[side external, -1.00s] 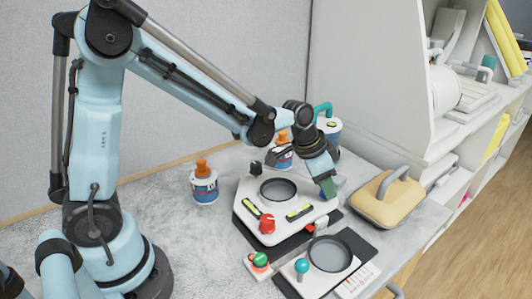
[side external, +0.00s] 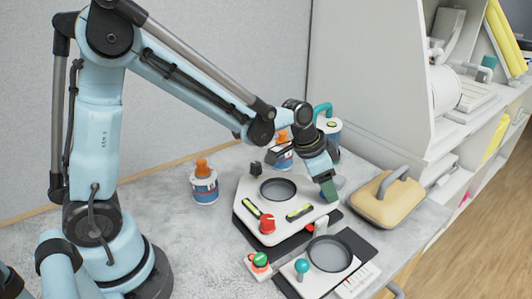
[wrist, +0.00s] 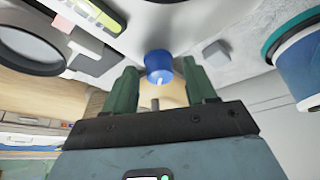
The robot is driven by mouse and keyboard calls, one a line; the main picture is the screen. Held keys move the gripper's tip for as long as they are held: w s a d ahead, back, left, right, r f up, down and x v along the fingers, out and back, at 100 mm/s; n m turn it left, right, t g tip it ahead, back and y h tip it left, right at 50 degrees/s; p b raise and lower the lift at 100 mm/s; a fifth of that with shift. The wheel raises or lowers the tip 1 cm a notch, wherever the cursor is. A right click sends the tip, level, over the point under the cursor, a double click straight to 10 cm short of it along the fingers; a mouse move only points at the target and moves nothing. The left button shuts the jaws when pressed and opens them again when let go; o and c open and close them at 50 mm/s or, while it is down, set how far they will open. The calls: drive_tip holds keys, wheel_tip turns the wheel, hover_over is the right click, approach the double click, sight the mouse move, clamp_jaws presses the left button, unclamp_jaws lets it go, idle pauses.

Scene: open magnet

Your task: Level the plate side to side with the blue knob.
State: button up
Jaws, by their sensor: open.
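The white plate (side external: 250,189) carries a round dark-rimmed dish (side external: 278,189), a red knob (side external: 267,224) and two yellow-green level vials, one at the left (side external: 252,208) and one at the front right (side external: 300,212). The bubbles are too small to read. The blue knob (wrist: 158,67) has a white mark and shows between my fingertips in the wrist view. My gripper (side external: 328,192) points down at the plate's right corner, its green fingers apart on either side of the knob. I cannot tell whether they touch it. In the side view the gripper largely hides this knob.
A black knob (side external: 255,168) stands at the plate's back left. An orange-topped bottle (side external: 204,187) is at the left, with more containers behind my gripper. A tan handled block (side external: 385,200) stands at the right. In front are a green-topped button (side external: 260,262) and a teal-balled lever (side external: 302,266).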

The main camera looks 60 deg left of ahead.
drive_tip(key=v, duration=1.2)
drive_tip(key=s+a+f+n+t+y, duration=0.2)
drive_tip(key=s+n, duration=0.3)
drive_tip(key=s, duration=0.5)
drive_tip(key=shift+s+a+f+n+t, duration=0.35)
drive_tip(key=shift+a+f+t, duration=0.15)
drive_tip(key=shift+a+f, duration=0.2)
